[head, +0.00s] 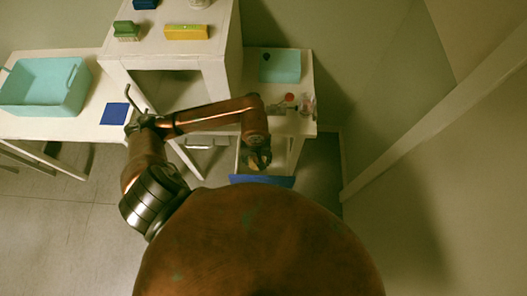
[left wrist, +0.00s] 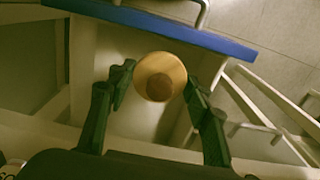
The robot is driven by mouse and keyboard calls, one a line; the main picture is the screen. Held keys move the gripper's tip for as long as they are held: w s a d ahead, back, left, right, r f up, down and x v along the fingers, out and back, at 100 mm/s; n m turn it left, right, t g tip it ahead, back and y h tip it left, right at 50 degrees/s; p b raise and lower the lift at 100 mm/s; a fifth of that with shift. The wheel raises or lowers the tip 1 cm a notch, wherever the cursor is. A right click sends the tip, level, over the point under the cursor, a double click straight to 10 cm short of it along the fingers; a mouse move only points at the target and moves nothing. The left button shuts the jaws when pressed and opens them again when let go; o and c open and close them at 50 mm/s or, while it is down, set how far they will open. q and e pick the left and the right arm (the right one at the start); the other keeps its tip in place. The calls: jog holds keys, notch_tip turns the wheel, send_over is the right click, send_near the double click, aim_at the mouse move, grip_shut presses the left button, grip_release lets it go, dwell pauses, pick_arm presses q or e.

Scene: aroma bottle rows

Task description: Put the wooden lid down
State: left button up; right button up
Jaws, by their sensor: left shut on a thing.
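The wooden lid (left wrist: 160,77) is a round, pale wooden disc with a darker round centre, seen between my left gripper's fingers in the left wrist view. My left gripper (head: 258,159) is shut on it and holds it over an open white drawer with a blue front (head: 262,181). The drawer's blue front edge also shows in the left wrist view (left wrist: 150,25). The lid is mostly hidden by the fingers in the head view. I cannot tell how high it is above the drawer floor. My right gripper is not in view.
A red-topped item (head: 289,97) and a clear bottle (head: 306,104) stand on the white cabinet top, near a teal box (head: 280,66). A white shelf (head: 170,62) carries a yellow box (head: 186,32). A teal bin (head: 45,85) and blue mat (head: 115,113) are on the left table.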

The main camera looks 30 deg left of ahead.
pick_arm(q)
jog(key=w+f, duration=0.1)
jog(key=f, duration=0.1)
jog(key=w+f, duration=0.2)
jog(key=shift+f, duration=0.1)
jog(key=shift+w+f+b, duration=0.3)
jog(key=shift+w+f, duration=0.1)
jog(key=shift+w+a+f, duration=0.1)
jog(key=shift+w+f, duration=0.05)
jog(key=shift+f, duration=0.75)
jog(key=shift+w+f, duration=0.1)
jog(key=shift+f, duration=0.8)
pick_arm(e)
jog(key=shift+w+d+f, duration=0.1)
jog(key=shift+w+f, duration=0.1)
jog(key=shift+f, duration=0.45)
pick_arm(q)
jog(key=shift+f+b, duration=0.2)
jog(key=shift+b, duration=0.2)
jog(key=o, duration=0.9)
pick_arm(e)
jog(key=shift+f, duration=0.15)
pick_arm(q)
jog(key=shift+o, duration=0.2)
jog(key=shift+r, duration=0.1)
